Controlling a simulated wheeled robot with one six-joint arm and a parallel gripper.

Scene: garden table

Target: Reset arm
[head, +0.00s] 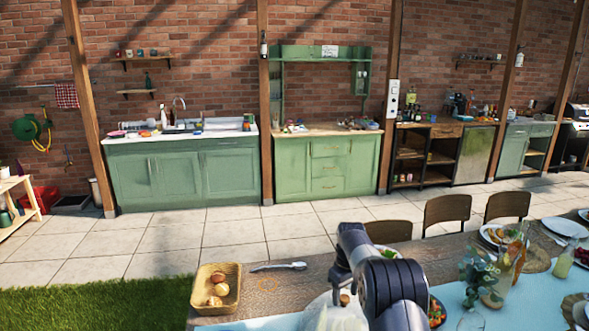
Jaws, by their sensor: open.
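My arm rises from the bottom of the head view over the table and bends down at its far end. My gripper (341,287) is at that end, small, dark and partly hidden by my own arm links. It is open, and I see nothing held in it. It hangs above a pale, whitish item (336,316) on the wooden table (262,294); I cannot tell how far apart they are.
A wicker basket (235,287) with bread rolls and a utensil (278,267) lie left of my arm. A food dish (437,311), glass (471,320), leafy vase (480,275) and plates (565,228) stand right. Chairs (447,211) line the far side. Paving beyond is clear.

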